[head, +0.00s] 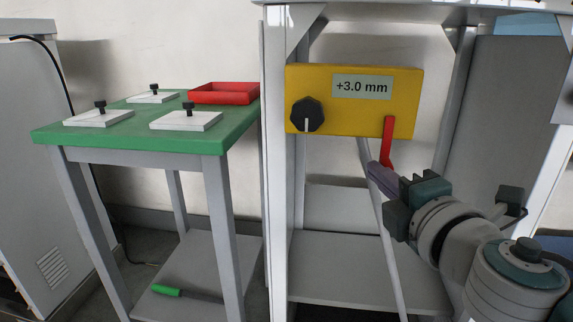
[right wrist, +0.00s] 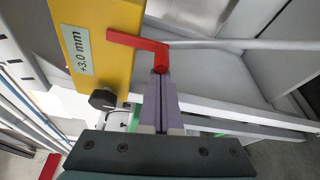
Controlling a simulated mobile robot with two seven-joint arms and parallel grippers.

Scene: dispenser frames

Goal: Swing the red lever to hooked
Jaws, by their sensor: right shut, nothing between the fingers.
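The red lever (head: 388,142) is on the right part of the yellow box (head: 345,88) and hangs down past its lower edge. In the right wrist view the red lever (right wrist: 138,41) runs across to a short red handle end. My right gripper (head: 373,168) is shut and empty, just below the lever's lower end. In the right wrist view its purple fingertips (right wrist: 160,74) are pressed together right at the handle end; I cannot tell whether they touch it. My left gripper is not in view.
The box carries a display reading +3.0 mm (head: 362,87) and a black knob (head: 307,114). A grey rod (head: 385,230) slants below the lever. Frame posts (head: 277,150) stand at left. A green table (head: 130,127) holds white plates and a red tray (head: 224,93).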

